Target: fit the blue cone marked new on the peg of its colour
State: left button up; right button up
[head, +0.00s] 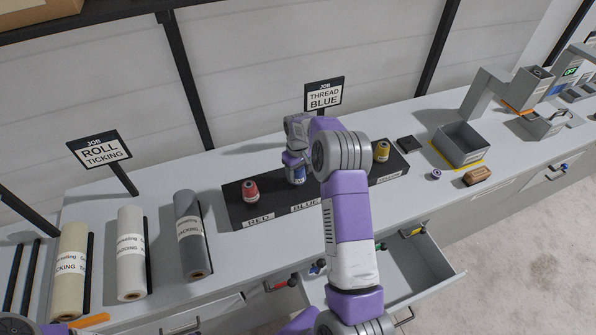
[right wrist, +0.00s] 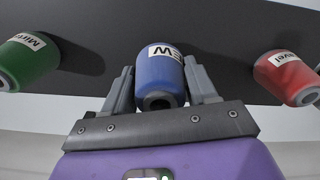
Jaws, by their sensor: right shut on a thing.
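The blue cone (head: 297,177) stands upright over the BLUE place of the black peg rack (head: 237,213). In the right wrist view the blue cone (right wrist: 160,72) shows a white label ending in "EW". My right gripper (head: 296,153) is shut on it, one finger on each side. The blue peg is hidden, so I cannot tell whether the cone is fully down on it. A red cone (head: 250,191) stands at RED and a yellow cone (head: 382,151) at the right end. A green cone (right wrist: 28,62) shows in the right wrist view. My left gripper is not in view.
A sign (head: 323,95) reads "JOB THREAD BLUE". An open drawer (head: 443,272) juts out below the rack. A grey bin (head: 463,147), a brown block (head: 478,177) and a small spool (head: 436,175) are to the right.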

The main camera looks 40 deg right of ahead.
jog(key=shift+f+b, duration=0.7)
jog(key=shift+f, duration=0.4)
jog(key=o, duration=1.2)
jog(key=shift+c, duration=0.2)
jog(key=shift+r, duration=0.15)
notch_tip(320, 180, up, 7)
jog(key=shift+r, duration=0.2)
